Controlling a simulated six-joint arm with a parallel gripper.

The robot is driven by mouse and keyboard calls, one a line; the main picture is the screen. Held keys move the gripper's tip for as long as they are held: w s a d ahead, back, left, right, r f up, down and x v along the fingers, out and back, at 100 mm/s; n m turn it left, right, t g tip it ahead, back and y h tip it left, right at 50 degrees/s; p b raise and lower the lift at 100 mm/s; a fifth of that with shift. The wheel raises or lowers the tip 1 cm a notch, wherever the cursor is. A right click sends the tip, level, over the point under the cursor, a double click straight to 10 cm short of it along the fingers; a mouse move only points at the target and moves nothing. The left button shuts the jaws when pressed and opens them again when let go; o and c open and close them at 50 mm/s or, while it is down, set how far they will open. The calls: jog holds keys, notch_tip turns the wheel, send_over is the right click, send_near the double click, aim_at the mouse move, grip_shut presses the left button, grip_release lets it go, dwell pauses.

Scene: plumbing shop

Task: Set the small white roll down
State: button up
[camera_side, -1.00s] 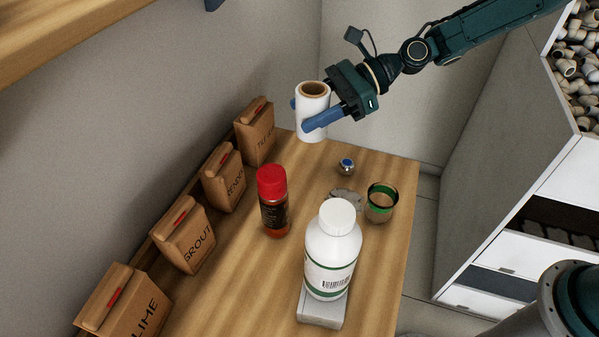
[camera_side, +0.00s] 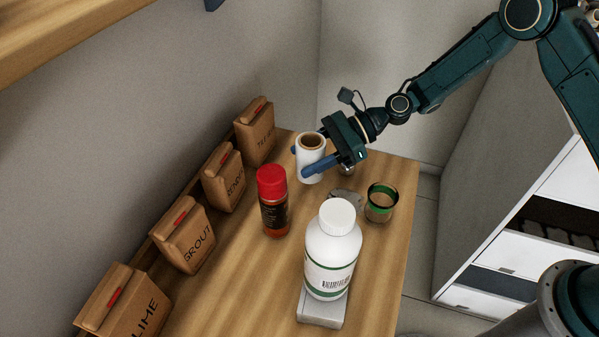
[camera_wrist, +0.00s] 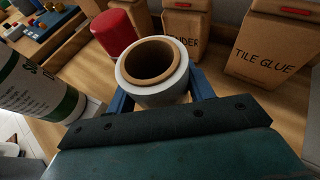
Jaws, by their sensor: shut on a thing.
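The small white roll (camera_side: 311,165) has a brown cardboard core and is upright. My gripper (camera_side: 309,160) is shut on it, with a blue finger on either side. The roll is low over the back part of the wooden bench; I cannot tell whether its base touches the wood. In the wrist view the roll (camera_wrist: 153,75) stands between the blue fingers, its open top facing the camera.
A red-capped bottle (camera_side: 273,202) stands in front of the roll to the left. A big white bottle (camera_side: 333,250) on a pale block, a green-rimmed glass (camera_side: 381,203) and a grey flat piece (camera_side: 345,198) are to the right. Paper bags (camera_side: 184,234) line the wall.

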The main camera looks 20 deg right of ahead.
jog(key=shift+f, duration=2.35)
jog(key=shift+f, duration=1.9)
jog(key=shift+f, duration=0.15)
jog(key=o, duration=1)
jog(key=shift+o, duration=0.2)
jog(key=shift+r, duration=0.2)
jog(key=v, duration=1.2)
